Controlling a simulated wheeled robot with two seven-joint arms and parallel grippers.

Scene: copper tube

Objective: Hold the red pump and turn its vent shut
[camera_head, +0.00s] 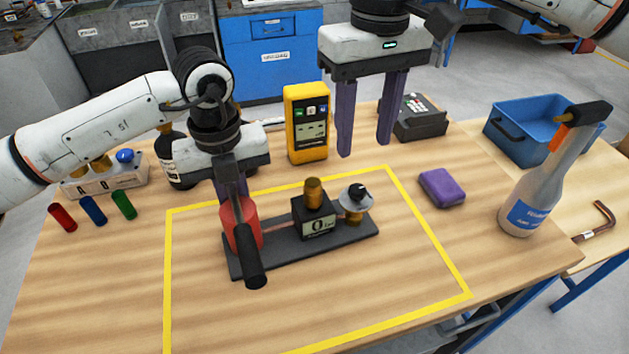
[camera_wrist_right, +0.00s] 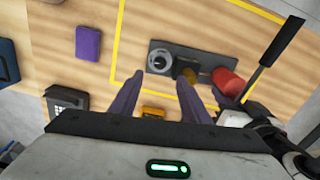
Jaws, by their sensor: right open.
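The red pump (camera_head: 244,226) stands at the left end of a dark base plate (camera_head: 290,250), with its black handle (camera_head: 251,262) slanting toward the front. The vent, a pale disc with a black knob (camera_head: 356,195), is at the plate's right end; it also shows in the right wrist view (camera_wrist_right: 159,62). My left gripper (camera_head: 233,192) is at the top of the red pump and appears shut on it; its fingertips are partly hidden. My right gripper (camera_head: 364,150) is open and empty, above and behind the vent, apart from it.
A gauge block (camera_head: 317,222) with a brass cylinder sits between pump and vent. A yellow meter (camera_head: 306,125) stands behind. A purple block (camera_head: 442,188), a bottle (camera_head: 528,190) and a blue bin (camera_head: 520,145) are at right. Yellow tape (camera_head: 168,280) frames the plate; wood in front is clear.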

